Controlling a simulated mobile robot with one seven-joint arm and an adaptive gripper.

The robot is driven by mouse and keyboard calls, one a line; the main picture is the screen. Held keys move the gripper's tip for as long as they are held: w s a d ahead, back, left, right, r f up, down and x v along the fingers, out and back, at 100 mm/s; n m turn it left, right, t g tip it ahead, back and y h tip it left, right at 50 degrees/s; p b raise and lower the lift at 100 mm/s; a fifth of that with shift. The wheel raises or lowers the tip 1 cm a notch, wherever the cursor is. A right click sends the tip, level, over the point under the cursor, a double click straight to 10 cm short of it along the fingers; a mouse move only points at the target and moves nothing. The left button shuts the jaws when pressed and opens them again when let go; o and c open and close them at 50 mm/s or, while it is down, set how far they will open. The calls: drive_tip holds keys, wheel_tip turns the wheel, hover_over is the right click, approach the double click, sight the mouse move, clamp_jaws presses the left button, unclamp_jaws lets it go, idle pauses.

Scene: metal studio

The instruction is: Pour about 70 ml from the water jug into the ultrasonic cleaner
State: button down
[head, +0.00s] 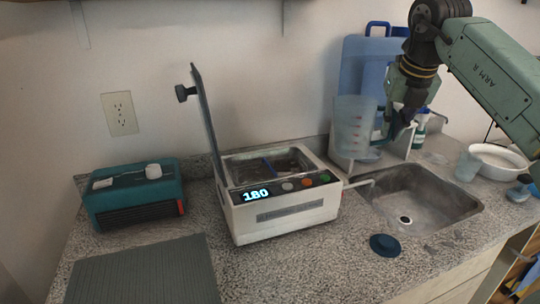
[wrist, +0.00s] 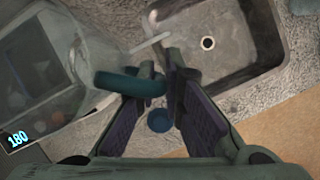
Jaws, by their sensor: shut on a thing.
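The water jug (head: 353,125) is clear and bluish, with red marks on its side. It looks about upright, behind and right of the ultrasonic cleaner. My gripper (head: 396,122) is shut on its handle; the teal handle (wrist: 130,84) lies at the fingers (wrist: 168,75) in the wrist view. I cannot make out the water level. The ultrasonic cleaner (head: 285,215) is a white box with its lid (head: 207,115) raised at the left and its basin open. Its display (head: 257,195) reads 180. In the wrist view the see-through jug (wrist: 85,35) overlaps the cleaner.
A sink (head: 425,195) lies right of the cleaner, with a dark blue round piece (head: 385,245) before it. A teal box (head: 137,198) and grey ribbed mat (head: 145,272) are at left. Blue boards (head: 360,60), a cup (head: 467,167) and bowl (head: 500,155) are at the back right.

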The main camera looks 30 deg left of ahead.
sight(353, 99)
drive_tip(key=w+a+f+n+g+y+p, duration=0.1)
drive_tip(key=w+a+n+g+y+p, duration=0.1)
drive_tip(key=w+a+n, duration=0.4)
drive_tip(key=shift+a+n+p, duration=0.5)
drive_tip(key=shift+a+p, duration=0.3)
drive_tip(key=shift+a, duration=0.45)
drive_tip(key=shift+s, duration=0.1)
drive_tip(key=shift+s+a+r+n+t+h, duration=0.15)
drive_tip(key=shift+s+a+r+t+h, duration=0.2)
drive_tip(key=shift+r+t+h, duration=0.25)
drive_tip(key=shift+s+a+r+n+t+h, duration=0.1)
drive_tip(key=shift+s+a+r+t+h, duration=0.25)
drive_tip(key=shift+r, duration=0.5)
drive_tip(key=shift+s+a+r+n+t+h, duration=0.15)
drive_tip(key=shift+s+r+t+h, duration=0.2)
drive_tip(key=shift+r+t, duration=0.3)
drive_tip(key=s+a+n+t+h+b, duration=0.1)
drive_tip(key=s+a+t+h+b, duration=0.1)
drive_tip(key=s+a+t+h, duration=0.2)
drive_tip(key=shift+s+a+r+n+t, duration=0.35)
drive_tip(key=shift+s+t, duration=0.3)
drive_tip(key=shift+t, duration=0.35)
drive_tip(key=shift+s+a+f+n+t+h+b, duration=0.1)
drive_tip(key=shift+s+a+n+t+h+b, duration=0.25)
drive_tip(key=shift+s+t+h+b, duration=0.5)
